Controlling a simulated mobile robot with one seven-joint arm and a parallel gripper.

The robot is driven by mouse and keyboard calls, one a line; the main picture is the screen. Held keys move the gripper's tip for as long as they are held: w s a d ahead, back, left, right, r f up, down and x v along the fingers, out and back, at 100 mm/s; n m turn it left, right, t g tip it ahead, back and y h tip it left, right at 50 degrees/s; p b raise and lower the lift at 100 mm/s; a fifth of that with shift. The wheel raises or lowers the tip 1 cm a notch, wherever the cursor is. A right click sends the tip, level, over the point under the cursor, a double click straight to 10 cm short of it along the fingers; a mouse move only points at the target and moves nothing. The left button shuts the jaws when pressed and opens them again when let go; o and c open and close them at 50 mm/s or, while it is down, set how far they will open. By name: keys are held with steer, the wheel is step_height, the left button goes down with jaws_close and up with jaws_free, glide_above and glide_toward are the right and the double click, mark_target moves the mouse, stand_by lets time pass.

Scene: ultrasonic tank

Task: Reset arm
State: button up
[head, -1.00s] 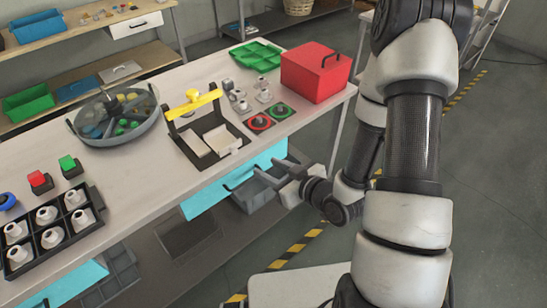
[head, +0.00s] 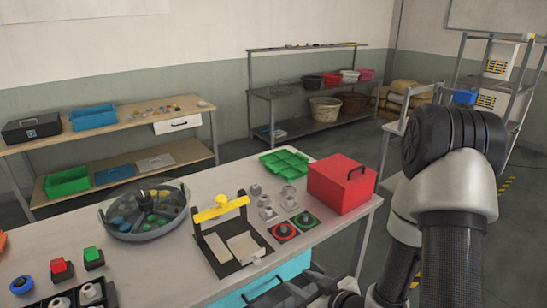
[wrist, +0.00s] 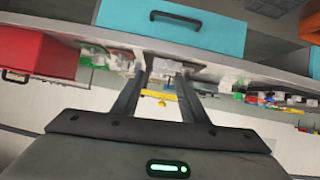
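My gripper shows at the bottom edge of the head view (head: 300,288), in front of the workbench and beside its turquoise drawer (head: 250,287), partly cut off by the frame. In the wrist view, the two dark fingers of my gripper (wrist: 165,68) stand apart with nothing between them, so it is open and empty. The turquoise drawer front with its dark handle also shows in the wrist view (wrist: 205,28), which looks upside down. My arm fills the right of the head view.
The workbench (head: 165,262) holds a glass-lidded round tank (head: 146,212), a yellow-handled black rack (head: 220,240), a red box (head: 342,185), a green tray (head: 284,163) and red and green buttons. Shelves stand behind. Floor at right is partly hidden by my arm.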

steer(key=s+d+r+m+g+h, duration=0.1)
steer(key=d+r+m+h, duration=0.1)
steer(key=d+r+h, duration=0.45)
steer(key=d+r+m+g+h, duration=0.1)
steer(key=d+r, duration=0.2)
steer(key=r, duration=0.7)
steer(key=s+a+r+m+g, duration=0.1)
steer(key=s+a+r+m, duration=0.1)
steer(key=s+r, duration=0.3)
steer(key=s+a+r+m+g+y, duration=0.1)
steer(key=s+r, duration=0.4)
steer(key=s, duration=0.7)
steer(key=shift+s+a+r+m+g, duration=0.25)
steer(key=shift+s+a+m+g, duration=0.1)
steer(key=shift+m+g, duration=0.2)
